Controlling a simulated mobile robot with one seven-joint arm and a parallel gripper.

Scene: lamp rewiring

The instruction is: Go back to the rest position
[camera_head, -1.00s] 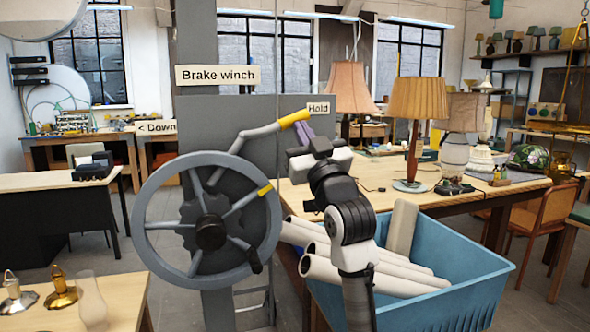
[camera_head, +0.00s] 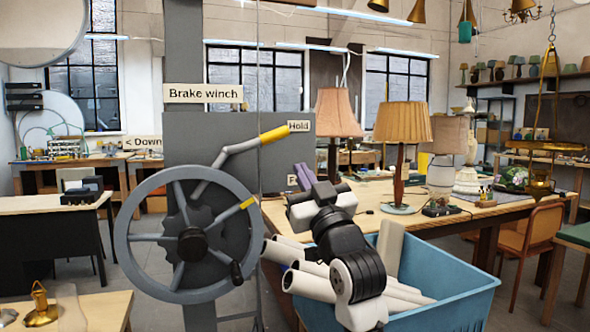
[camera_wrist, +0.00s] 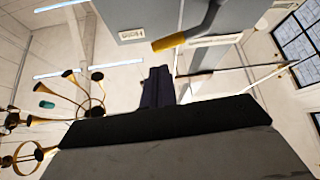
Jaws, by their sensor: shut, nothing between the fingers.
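My gripper (camera_head: 303,174) is shut and empty. Its purple fingers point up and left in the head view, below and right of the brake lever's yellow grip (camera_head: 275,134), with a gap between. In the wrist view the closed dark fingers (camera_wrist: 158,86) stand at the middle, and the yellow grip (camera_wrist: 169,43) shows apart, beyond them. The lever rises rightward to the "Hold" label (camera_head: 299,126) on the grey winch panel (camera_head: 225,143). My arm's rest position is not marked by anything visible.
The spoked winch wheel (camera_head: 245,203) stands left of my arm. A blue crate (camera_head: 455,289) with white tubes (camera_head: 310,286) lies beneath and right of it. A workbench with lamps (camera_head: 403,130) stands behind. Open air surrounds the fingers above the crate.

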